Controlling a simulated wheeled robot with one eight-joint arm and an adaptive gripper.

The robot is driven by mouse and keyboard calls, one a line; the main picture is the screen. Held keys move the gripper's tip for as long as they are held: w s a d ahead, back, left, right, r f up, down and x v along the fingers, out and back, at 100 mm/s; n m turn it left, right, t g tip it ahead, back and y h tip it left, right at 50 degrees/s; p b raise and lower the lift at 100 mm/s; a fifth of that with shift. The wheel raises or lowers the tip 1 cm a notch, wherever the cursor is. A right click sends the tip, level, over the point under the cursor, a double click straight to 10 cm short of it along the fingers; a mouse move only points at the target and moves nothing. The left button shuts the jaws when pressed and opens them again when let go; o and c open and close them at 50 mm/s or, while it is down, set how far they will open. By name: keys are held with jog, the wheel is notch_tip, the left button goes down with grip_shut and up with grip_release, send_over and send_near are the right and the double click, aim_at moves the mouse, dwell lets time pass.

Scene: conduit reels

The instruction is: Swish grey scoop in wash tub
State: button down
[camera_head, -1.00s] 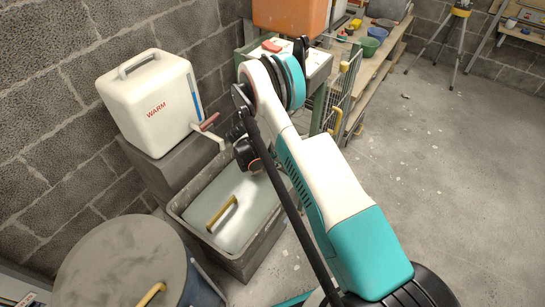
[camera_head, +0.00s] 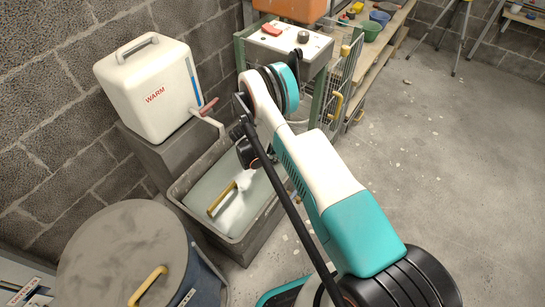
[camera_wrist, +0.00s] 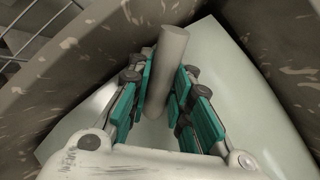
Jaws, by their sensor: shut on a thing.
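The wash tub (camera_head: 190,214) is a grey rectangular trough of pale water (camera_head: 207,189), below and to the right of the white WARM tank. In the wrist view, my gripper (camera_wrist: 164,84) is shut around a grey cylinder (camera_wrist: 171,50), which looks like the grey scoop's handle. The pale water (camera_wrist: 238,80) lies beyond it, inside the tub's mottled walls (camera_wrist: 275,45). The scoop's bowl is not clearly visible.
A white tank marked WARM (camera_head: 150,90) with a red-levered tap stands on a grey block. A round grey-lidded drum (camera_head: 120,250) is at front left. A green-framed stand (camera_head: 290,45) and wire rack are behind my arm.

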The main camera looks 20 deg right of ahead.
jog(key=shift+r, duration=0.1)
notch_tip(320, 180, up, 17)
jog(key=p, duration=0.6)
dwell(0.6)
dwell(0.6)
jog(key=s+a+r+m, duration=0.1)
jog(key=s+a+r, duration=0.1)
jog(key=r, duration=0.6)
jog(key=s+a+r+m+g, duration=0.1)
jog(key=s+r, duration=0.3)
jog(key=r, duration=0.4)
jog(key=s+a+r+m, duration=0.1)
jog(key=s+a+r, duration=0.2)
jog(key=r, duration=0.5)
jog(key=shift+r+m+g, duration=0.2)
jog(key=shift+m+g, duration=0.1)
jog(key=shift+g, duration=0.1)
jog(key=shift+w, duration=0.1)
